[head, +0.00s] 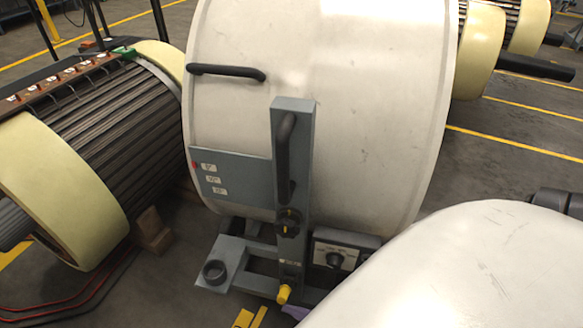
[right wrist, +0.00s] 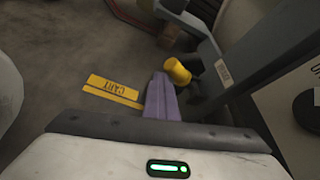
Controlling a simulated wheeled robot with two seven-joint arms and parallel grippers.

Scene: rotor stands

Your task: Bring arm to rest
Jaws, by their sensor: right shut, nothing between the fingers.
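My right gripper (head: 296,312) shows only its purple fingers at the bottom of the head view, beside my white arm. In the right wrist view the purple fingers (right wrist: 162,97) are together with nothing between them. A yellow knob (head: 284,293) on the foot of a grey stand (head: 290,150) is close to the fingertips. The knob also shows in the right wrist view (right wrist: 177,70), just right of the fingers; I cannot tell if they touch. My left gripper is out of view.
A large white drum (head: 350,90) stands behind the grey stand. A control box (head: 338,256) with a dial sits right of the post. A ribbed rotor (head: 115,115) with cream end rings stands left. A yellow label plate (right wrist: 114,89) lies left of the fingers.

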